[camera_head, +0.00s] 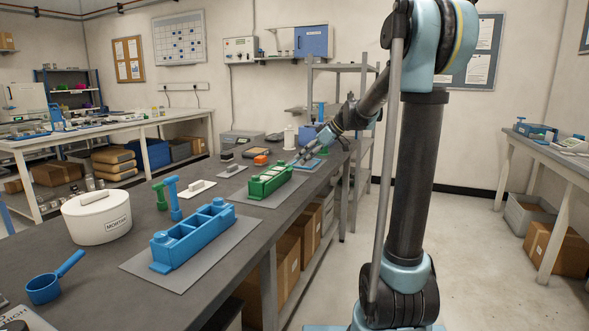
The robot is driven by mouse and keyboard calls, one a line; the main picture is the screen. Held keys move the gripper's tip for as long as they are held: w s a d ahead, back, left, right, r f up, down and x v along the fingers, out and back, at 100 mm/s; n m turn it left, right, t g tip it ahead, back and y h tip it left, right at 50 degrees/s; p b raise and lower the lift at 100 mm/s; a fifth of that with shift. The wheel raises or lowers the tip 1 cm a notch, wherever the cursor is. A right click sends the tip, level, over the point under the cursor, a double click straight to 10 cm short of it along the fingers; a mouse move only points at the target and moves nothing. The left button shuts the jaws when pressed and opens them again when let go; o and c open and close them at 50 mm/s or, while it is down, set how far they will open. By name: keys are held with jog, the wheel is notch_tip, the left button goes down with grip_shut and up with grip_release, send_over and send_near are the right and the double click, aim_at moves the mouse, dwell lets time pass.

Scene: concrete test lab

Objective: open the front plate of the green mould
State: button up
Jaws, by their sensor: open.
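The green mould (270,182) stands on a grey mat (266,198) on the dark bench. It is a long block with compartments open at the top. Its front plate is too small to make out clearly from here. My gripper (300,160) is open at the right end of the green mould, slightly above and behind it. I cannot tell whether it touches the mould.
A blue mould (195,236) sits on its own grey mat (140,262) nearer on the bench. An orange item (261,160) lies behind the green mould.

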aim_at(291, 169)
jog(key=shift+x, duration=3.6)
jog(key=c, duration=1.1)
